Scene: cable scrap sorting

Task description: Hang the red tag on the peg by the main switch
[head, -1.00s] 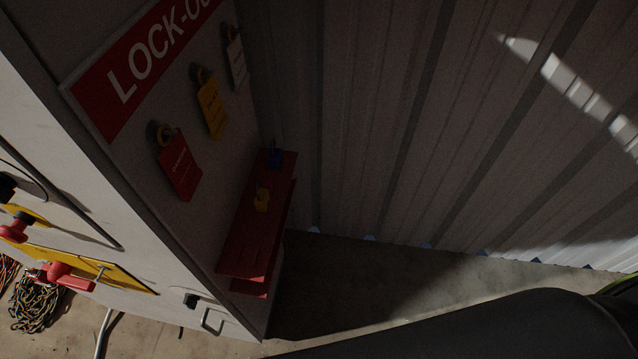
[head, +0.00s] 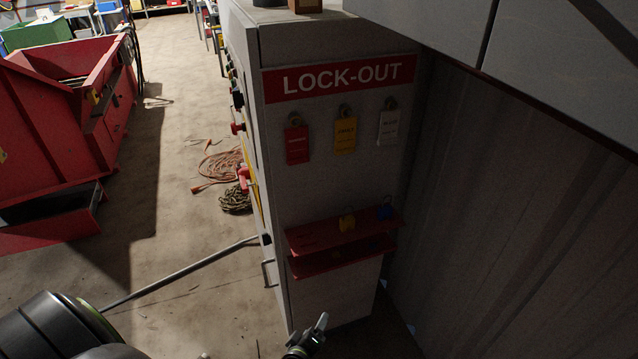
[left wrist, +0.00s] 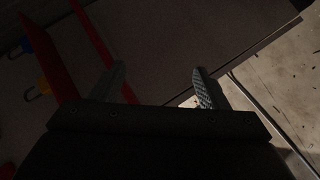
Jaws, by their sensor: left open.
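The red tag (head: 297,145) hangs by its ring on the lock-out board of the grey cabinet, leftmost of the hung tags. A yellow tag (head: 345,135) and a white tag (head: 388,128) hang to its right. A red switch handle (head: 243,179) on a yellow plate shows edge-on on the cabinet's left face; I cannot make out the peg there. My left gripper (head: 318,327) is low in front of the cabinet, below the red shelf and well below the red tag. In the left wrist view its fingers (left wrist: 160,80) are apart with nothing between them. My right gripper is out of view.
A red shelf (head: 300,240) sticks out below the tags, holding a yellow padlock (head: 347,223) and a blue padlock (head: 385,212). A corrugated wall (head: 500,220) stands to the right. Cable coils (head: 220,165) lie on the floor left of the cabinet, and a red skip (head: 40,120) stands farther left.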

